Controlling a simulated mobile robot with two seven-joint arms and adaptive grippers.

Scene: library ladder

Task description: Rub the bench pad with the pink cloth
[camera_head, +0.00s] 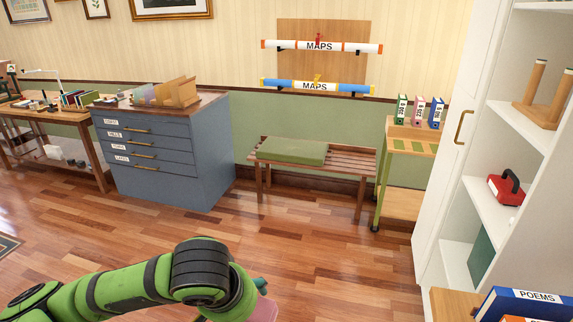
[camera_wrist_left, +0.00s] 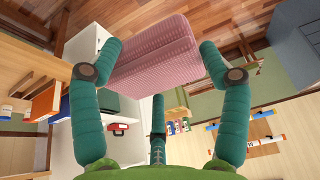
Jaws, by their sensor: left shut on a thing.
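In the head view only a small part of the cloth (camera_head: 267,310) shows at the bottom edge, beside my green left arm. The bench pad (camera_head: 293,151) is a flat green cushion on the left part of a slatted wooden bench (camera_head: 347,161) against the far wall. My left gripper is well short of the bench, with open floor between. My right gripper is not in view.
A blue map cabinet (camera_head: 158,152) stands left of the bench, and a small wooden cart (camera_head: 408,141) with binders stands right of it. A white shelf unit (camera_head: 455,130) fills the right side. Map tubes (camera_head: 318,86) hang above the bench. The wooden floor (camera_head: 255,225) ahead is clear.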

